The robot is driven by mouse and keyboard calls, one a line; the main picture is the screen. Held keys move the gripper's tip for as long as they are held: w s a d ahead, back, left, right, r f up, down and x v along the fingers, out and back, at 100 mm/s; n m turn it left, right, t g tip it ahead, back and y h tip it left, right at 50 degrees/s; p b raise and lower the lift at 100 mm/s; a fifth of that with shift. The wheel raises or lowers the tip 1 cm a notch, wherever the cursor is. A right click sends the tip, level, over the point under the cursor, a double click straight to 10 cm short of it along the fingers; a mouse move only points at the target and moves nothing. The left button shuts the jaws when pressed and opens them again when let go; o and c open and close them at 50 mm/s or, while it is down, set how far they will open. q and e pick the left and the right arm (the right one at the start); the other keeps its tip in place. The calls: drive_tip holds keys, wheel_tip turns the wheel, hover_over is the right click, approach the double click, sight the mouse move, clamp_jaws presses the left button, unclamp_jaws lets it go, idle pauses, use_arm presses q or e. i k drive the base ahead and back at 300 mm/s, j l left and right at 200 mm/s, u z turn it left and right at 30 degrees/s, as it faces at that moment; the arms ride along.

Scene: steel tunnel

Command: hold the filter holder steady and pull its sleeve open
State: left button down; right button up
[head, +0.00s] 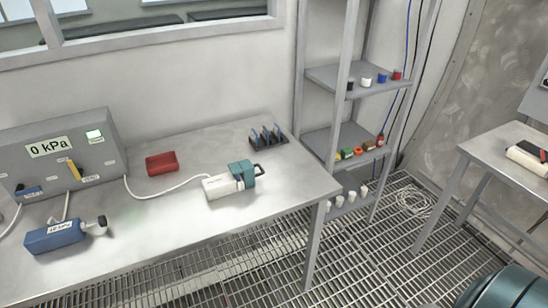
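What looks like the filter holder lies on the steel table (160,235), right of its middle. Whether the sleeve is open or shut is too small to tell. Neither of my grippers is in view, and nothing touches the holder.
The grey box (100,168) reads "0 kPa". A blue labelled device (55,236), a red tray (162,163) and a black rack (268,138) stand on the table. A shelf unit (345,138) holds small items at the right. A coiled cable (414,201) lies on the grating floor.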

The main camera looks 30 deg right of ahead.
sight(245, 169)
drive_tip(key=l+u, duration=0.15)
drive_tip(key=l, duration=0.7)
drive_tip(key=k+l+u, duration=0.1)
drive_tip(key=l, duration=0.7)
drive_tip(key=l+u, duration=0.15)
drive_tip(key=l, duration=0.65)
drive_tip(key=k, duration=0.05)
